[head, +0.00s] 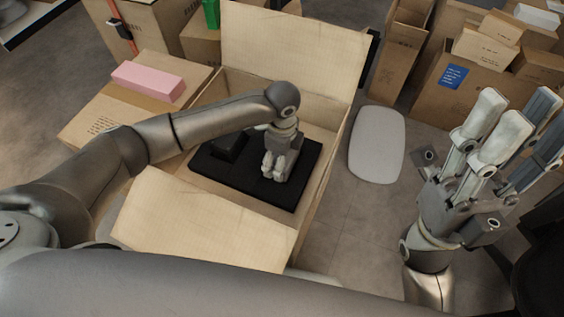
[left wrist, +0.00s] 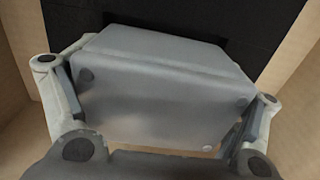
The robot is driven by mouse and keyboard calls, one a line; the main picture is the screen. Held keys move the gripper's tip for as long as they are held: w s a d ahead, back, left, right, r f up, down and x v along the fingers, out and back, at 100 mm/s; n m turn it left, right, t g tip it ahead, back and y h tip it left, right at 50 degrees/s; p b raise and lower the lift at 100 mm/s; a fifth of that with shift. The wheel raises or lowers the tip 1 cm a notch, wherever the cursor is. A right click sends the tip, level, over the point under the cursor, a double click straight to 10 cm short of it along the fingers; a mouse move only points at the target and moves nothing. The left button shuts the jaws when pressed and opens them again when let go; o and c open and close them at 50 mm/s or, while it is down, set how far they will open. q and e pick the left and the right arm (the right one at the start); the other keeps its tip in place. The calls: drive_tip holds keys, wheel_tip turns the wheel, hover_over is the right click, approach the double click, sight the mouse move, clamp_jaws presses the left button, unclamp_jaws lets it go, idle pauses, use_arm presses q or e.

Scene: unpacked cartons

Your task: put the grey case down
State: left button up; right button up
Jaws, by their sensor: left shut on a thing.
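The grey case (left wrist: 160,90) fills the middle of the left wrist view, clasped between the fingers of my left gripper (left wrist: 160,108). In the head view my left gripper (head: 277,172) points down inside an open carton (head: 338,150), above a black flat thing (head: 255,178). Only a small part of the grey case (head: 294,157) shows there, beside the fingers. I cannot tell whether the case touches the black thing below it. My right gripper (head: 515,130) is at the right, outside the carton, fingers up, spread and empty.
A pale rounded thing (head: 377,145) lies on the floor to the right of the carton. More cartons (head: 465,85) stand at the back right. The carton's walls surround my left gripper.

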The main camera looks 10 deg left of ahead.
use_arm(q)
drive_tip(key=shift+f, duration=0.7)
drive_tip(key=shift+r, duration=0.1)
